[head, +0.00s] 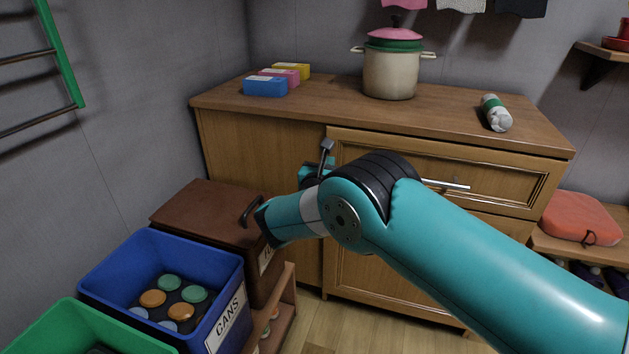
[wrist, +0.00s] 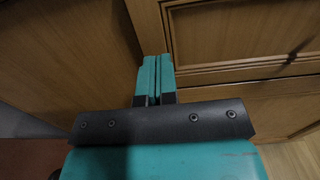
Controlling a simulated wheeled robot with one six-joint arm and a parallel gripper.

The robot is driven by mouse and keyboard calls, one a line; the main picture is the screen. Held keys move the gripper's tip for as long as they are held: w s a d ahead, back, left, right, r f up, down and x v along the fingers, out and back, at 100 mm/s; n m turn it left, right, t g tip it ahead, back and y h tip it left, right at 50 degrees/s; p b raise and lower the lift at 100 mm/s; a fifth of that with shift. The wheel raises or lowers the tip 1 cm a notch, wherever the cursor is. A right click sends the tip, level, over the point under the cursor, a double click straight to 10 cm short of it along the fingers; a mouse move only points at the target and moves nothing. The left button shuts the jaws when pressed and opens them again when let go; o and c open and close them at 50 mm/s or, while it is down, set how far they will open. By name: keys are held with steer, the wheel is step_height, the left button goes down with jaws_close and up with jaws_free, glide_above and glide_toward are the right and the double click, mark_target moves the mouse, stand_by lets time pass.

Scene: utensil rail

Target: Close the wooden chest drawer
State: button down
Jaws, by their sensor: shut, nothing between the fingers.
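The wooden chest (head: 260,145) stands against the back wall. Its drawer (head: 400,152) is at the upper right, with a long silver handle (head: 445,184). The drawer front seems to stand slightly proud of the chest, but my arm covers part of it and I cannot tell how far. In the wrist view the drawer front (wrist: 235,35) fills the upper right. My gripper (wrist: 155,75) is shut and empty, its teal fingers near the drawer's lower left corner. I cannot tell whether they touch it. In the head view the gripper is mostly hidden behind my arm.
A blue bin (head: 120,262), a green bin (head: 80,330) and a brown lidded box (head: 205,212) stand at lower left.

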steer(key=p+v, duration=0.2)
steer(key=v, duration=0.9)
steer(key=s+d+r+m+g+y, duration=0.3)
steer(key=d+r+m+g, duration=0.4)
steer(key=d+m+g, duration=0.5)
steer(key=s+d+r+m+g+y, duration=0.1)
steer(key=s+r+m+g+y, duration=0.2)
steer(key=s, duration=0.7)
steer(key=s+d+r+m+y, duration=0.1)
steer(key=s+r+m, duration=0.2)
steer(key=s+m, duration=0.55)
steer(key=s+d+r+m+g+y, duration=0.1)
steer(key=s+r+m+g+y, duration=0.15)
steer(key=s, duration=1.05)
step_height(320, 180, up, 25)
steer(key=p, duration=2.3)
steer(key=shift+s+n+p, duration=0.3)
steer(key=shift+s+p, duration=0.05)
steer(key=shift+a, duration=0.15)
